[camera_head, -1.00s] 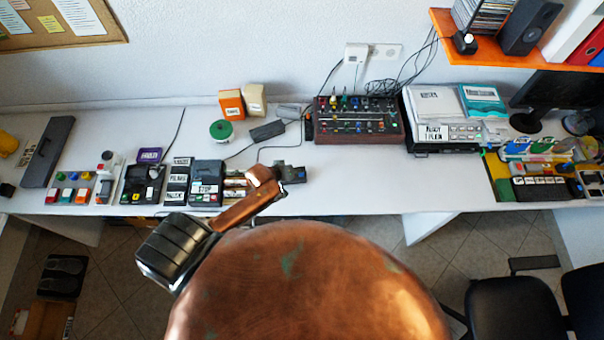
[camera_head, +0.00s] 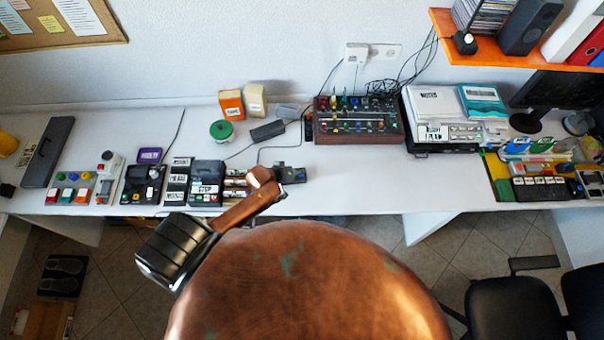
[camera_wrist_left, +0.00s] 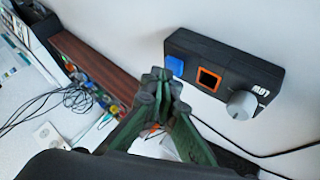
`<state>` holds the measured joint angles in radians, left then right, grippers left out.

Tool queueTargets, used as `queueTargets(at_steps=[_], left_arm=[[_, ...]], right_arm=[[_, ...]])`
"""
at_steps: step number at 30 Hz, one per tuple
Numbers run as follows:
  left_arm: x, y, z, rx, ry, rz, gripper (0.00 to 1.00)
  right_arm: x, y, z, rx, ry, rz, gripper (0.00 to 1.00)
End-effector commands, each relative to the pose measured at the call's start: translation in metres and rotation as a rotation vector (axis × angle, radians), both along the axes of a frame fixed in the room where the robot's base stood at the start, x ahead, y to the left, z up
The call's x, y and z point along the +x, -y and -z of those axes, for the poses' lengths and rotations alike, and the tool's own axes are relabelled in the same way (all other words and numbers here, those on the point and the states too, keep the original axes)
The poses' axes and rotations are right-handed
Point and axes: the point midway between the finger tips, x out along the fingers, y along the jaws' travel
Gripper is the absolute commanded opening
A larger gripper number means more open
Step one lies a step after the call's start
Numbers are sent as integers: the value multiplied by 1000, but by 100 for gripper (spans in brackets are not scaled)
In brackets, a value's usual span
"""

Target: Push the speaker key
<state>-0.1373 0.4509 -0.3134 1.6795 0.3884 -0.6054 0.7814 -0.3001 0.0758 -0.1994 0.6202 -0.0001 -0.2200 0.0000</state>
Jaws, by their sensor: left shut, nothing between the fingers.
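My left gripper (camera_head: 291,174) is over the desk's front middle, its fingers small and dark in the head view. In the left wrist view its green and grey fingers (camera_wrist_left: 163,88) are shut together and empty. A black box (camera_wrist_left: 223,77) there carries a blue key (camera_wrist_left: 175,65), an orange-framed square (camera_wrist_left: 208,79) and a grey knob (camera_wrist_left: 241,105). The fingertips appear beside the blue key in the picture, with a gap; the depth is unclear. I cannot read a speaker label on any key. My right gripper is not in view.
A mixer with coloured knobs (camera_head: 358,118) stands behind and right of the gripper. Labelled devices, including a STOP box (camera_head: 206,181), stand to the left. A speaker (camera_head: 530,27) is on the orange shelf. Bare desk (camera_head: 350,180) lies right of the gripper. Cables cross the desk.

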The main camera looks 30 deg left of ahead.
Motion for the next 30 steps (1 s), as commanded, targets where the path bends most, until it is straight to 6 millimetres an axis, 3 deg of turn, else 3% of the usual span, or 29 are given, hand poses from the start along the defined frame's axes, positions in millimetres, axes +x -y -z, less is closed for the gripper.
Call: queueTargets(at_steps=[30], left_arm=[[0, 0, 5, -1, 0, 0, 0]], right_arm=[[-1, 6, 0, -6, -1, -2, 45]])
